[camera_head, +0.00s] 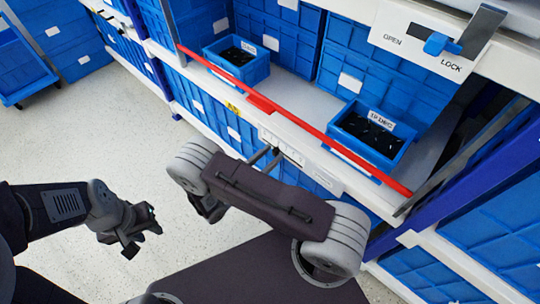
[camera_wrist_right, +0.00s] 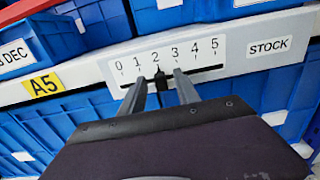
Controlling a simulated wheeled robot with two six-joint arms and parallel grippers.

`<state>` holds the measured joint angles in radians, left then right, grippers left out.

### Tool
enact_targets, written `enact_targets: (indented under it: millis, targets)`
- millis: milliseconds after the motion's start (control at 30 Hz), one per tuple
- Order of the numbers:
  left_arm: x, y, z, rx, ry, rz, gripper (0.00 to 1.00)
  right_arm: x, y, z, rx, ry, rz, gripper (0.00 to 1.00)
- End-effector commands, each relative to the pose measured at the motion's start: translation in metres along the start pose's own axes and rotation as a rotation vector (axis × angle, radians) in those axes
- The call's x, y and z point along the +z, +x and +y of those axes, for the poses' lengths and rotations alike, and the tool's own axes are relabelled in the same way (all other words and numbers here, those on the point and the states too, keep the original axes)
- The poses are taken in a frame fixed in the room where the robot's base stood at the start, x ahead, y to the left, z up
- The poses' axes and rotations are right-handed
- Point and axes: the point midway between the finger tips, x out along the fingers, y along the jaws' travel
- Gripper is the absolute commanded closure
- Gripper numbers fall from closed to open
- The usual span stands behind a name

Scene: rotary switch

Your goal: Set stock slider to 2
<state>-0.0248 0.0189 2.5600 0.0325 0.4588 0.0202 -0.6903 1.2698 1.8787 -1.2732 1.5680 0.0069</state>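The stock slider is a white plate marked 0 to 5 with a STOCK label (camera_wrist_right: 269,47) on the shelf edge. Its small dark knob (camera_wrist_right: 159,79) sits in the black slot under the 2 mark in the right wrist view. My right gripper (camera_wrist_right: 160,78) is open, with one finger on each side of the knob and a visible gap to each. In the head view my right gripper (camera_head: 270,155) is at the shelf edge by the plate (camera_head: 292,153), partly hidden by my arm. My left gripper (camera_head: 140,232) is open and empty above the floor at the left.
A red bar (camera_head: 262,103) runs along the shelf front, above the slider. Blue bins (camera_head: 237,60) and (camera_head: 370,137) stand on the shelf behind it. An OPEN/LOCK latch (camera_head: 438,45) is at upper right. The floor at left (camera_head: 110,125) is clear.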

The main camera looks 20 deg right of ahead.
Motion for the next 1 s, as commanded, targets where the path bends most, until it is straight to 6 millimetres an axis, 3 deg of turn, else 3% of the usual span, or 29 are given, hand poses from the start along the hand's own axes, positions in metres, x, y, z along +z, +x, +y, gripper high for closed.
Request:
enact_targets:
  millis: [133, 300, 500, 1000]
  targets:
    - [-0.001, -0.008, 0.000, 0.000, 0.000, 0.000, 0.67, 0.003, -0.015, 0.001, 0.004, 0.000, -0.001, 0.62]
    - [-0.002, -0.021, 0.000, 0.000, 0.000, 0.000, 0.67, 0.003, -0.054, 0.001, 0.007, 0.001, 0.000, 0.62]
    - [-0.003, -0.026, 0.001, 0.000, 0.000, 0.000, 0.67, 0.001, -0.086, 0.000, 0.003, 0.000, 0.000, 0.62]
    - [-0.003, -0.026, 0.001, 0.000, 0.000, 0.000, 0.67, 0.000, -0.091, 0.000, 0.000, 0.000, 0.000, 0.62]
